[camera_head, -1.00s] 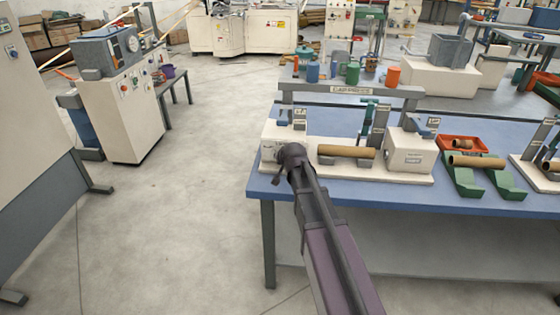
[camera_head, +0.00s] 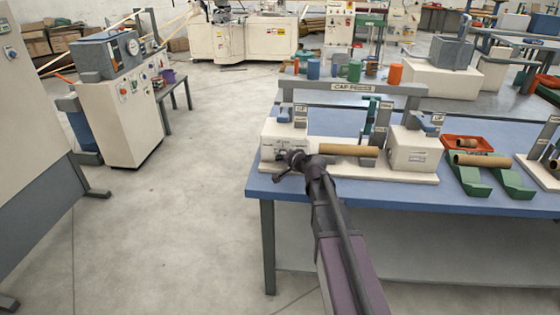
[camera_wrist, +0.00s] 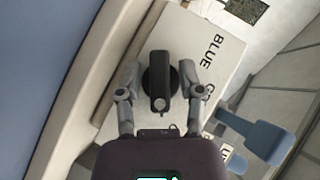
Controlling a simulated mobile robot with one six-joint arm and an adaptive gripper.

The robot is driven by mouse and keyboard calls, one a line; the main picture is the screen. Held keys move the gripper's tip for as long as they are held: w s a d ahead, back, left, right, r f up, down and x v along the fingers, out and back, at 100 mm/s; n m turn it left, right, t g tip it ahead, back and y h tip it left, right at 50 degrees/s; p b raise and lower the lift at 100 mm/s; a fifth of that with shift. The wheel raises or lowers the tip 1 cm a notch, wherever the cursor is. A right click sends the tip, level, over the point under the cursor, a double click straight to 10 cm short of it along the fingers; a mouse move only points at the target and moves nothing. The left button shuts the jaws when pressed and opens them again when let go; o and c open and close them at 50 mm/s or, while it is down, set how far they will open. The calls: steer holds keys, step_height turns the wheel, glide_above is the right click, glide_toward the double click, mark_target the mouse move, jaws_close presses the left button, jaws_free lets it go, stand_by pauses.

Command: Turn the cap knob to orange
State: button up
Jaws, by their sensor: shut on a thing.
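The cap knob (camera_wrist: 159,82) is a black bar-shaped knob on a round black base, on the white face of a box in the wrist view. The word BLUE (camera_wrist: 216,47) is printed to its right, with a partly hidden label starting with G below it. No orange label is readable. My gripper (camera_wrist: 160,68) has one grey finger on each side of the knob and is shut on it. In the head view my gripper (camera_head: 290,164) is at the front of the left white box (camera_head: 270,136) of the winder and hides the knob there.
A brown tube (camera_head: 347,150) lies beside my gripper on the winder, left of a second white box (camera_head: 413,154). The blue table (camera_head: 375,190) carries them. Green cradles (camera_head: 470,178) and a red tray (camera_head: 462,142) stand to the right.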

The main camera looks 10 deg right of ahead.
steer(key=shift+w, duration=0.2)
jaws_close()
steer(key=o, duration=0.8)
jaws_free()
steer(key=shift+s, duration=0.2)
